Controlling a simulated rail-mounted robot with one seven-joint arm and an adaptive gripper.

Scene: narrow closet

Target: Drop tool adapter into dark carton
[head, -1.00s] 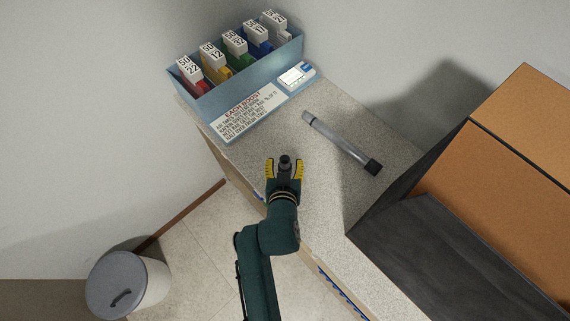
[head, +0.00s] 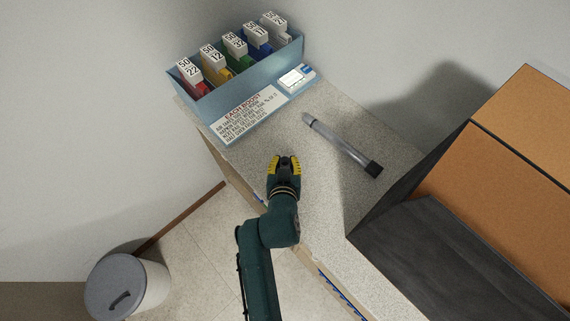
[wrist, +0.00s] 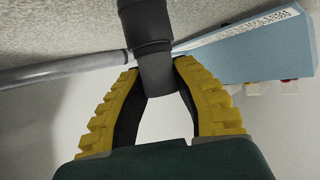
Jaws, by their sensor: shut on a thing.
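The tool adapter (wrist: 150,35) is a dark grey stepped cylinder in the wrist view. My gripper (wrist: 156,72) has its yellow-padded fingers shut on the adapter's narrower end. In the head view my gripper (head: 284,162) is over the left edge of the speckled counter, and its fingers mostly hide the adapter. The dark carton (head: 430,250) is at the right, with a dark grey panel and side and large orange-brown panels beside them. My gripper is well to its left. I cannot see into the carton clearly.
A grey tube with a black end (head: 342,145) lies on the counter (head: 325,205) between my gripper and the carton. A blue bin with coloured numbered cards (head: 245,75) stands at the back. A lidded pail (head: 125,285) stands on the floor at left.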

